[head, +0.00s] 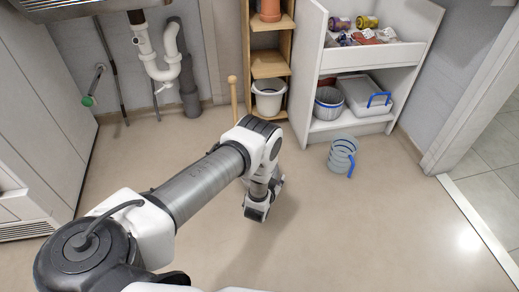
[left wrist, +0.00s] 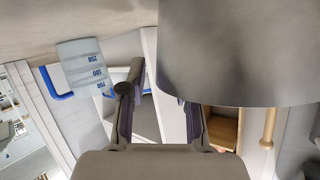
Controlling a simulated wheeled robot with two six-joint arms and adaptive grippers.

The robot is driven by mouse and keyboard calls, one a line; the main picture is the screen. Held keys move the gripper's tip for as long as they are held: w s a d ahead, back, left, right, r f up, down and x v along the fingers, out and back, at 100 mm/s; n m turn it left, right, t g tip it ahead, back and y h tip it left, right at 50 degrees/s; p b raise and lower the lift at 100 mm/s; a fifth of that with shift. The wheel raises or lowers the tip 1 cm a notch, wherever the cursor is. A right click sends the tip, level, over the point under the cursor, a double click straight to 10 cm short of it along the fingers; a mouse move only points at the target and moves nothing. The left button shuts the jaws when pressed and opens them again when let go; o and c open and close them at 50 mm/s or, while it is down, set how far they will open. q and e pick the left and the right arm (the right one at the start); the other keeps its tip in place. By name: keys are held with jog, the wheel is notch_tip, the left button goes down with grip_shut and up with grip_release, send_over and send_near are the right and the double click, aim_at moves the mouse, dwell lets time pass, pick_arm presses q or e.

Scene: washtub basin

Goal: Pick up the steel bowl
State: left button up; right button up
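I see no thing that is clearly the steel bowl in the head view. My left gripper (head: 258,211) hangs low over the floor at the centre of the head view. In the left wrist view, which is upside down, its two fingers (left wrist: 161,105) stand apart with a visible gap. A large smooth grey curved surface (left wrist: 240,55) fills the upper right there, very close, and hides the right fingertip. I cannot tell whether it is the bowl or part of my arm. My right gripper is not in view.
A clear jug (head: 342,154) with a blue handle stands on the floor, right of the gripper. Behind are a white cabinet (head: 381,57) holding a grey round vessel (head: 328,104) and a pale tub (head: 362,95), and a wooden shelf (head: 269,65) with a white bucket (head: 268,98). The right floor is clear.

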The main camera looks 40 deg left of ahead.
pick_arm(q)
jog(key=shift+w+a, duration=0.1)
jog(key=shift+w, duration=0.1)
grip_shut()
jog(key=shift+r, duration=0.1)
